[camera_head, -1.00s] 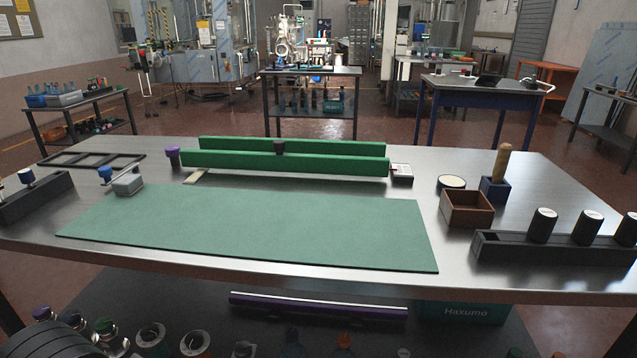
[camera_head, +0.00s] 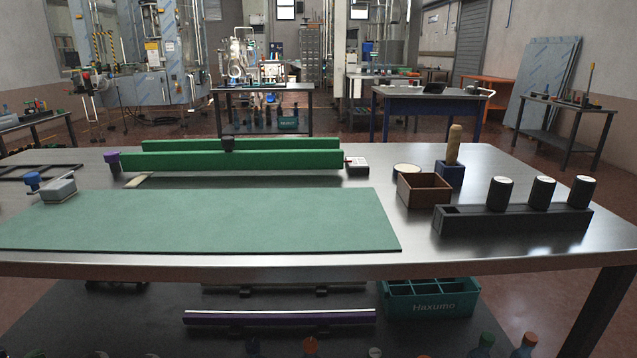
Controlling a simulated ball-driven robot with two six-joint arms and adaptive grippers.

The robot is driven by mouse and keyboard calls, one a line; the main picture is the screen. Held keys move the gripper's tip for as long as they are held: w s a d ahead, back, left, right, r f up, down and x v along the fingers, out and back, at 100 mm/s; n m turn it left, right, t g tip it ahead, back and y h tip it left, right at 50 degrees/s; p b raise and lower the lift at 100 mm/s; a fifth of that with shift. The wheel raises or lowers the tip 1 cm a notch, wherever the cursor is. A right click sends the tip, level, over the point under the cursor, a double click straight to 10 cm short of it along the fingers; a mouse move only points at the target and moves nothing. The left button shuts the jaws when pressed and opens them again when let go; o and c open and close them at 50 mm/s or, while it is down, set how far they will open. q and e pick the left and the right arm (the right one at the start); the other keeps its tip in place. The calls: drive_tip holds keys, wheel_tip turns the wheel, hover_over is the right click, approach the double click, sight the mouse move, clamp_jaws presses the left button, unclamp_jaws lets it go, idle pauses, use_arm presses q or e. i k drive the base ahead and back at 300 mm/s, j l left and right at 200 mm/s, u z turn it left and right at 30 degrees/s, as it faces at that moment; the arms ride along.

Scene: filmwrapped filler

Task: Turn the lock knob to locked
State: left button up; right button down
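A long green double-bar fixture (camera_head: 235,161) lies across the back of the steel table. Neither gripper is in view.
A green mat (camera_head: 210,220) covers the table's front left and is empty. To the right are a brown open box (camera_head: 424,190), a blue block with a wooden-handled tool (camera_head: 452,158), and a black rack (camera_head: 510,222) with black cylinders. A teal crate (camera_head: 430,298) sits below.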

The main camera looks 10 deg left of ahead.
sight(113, 157)
drive_tip(key=u, duration=1.45)
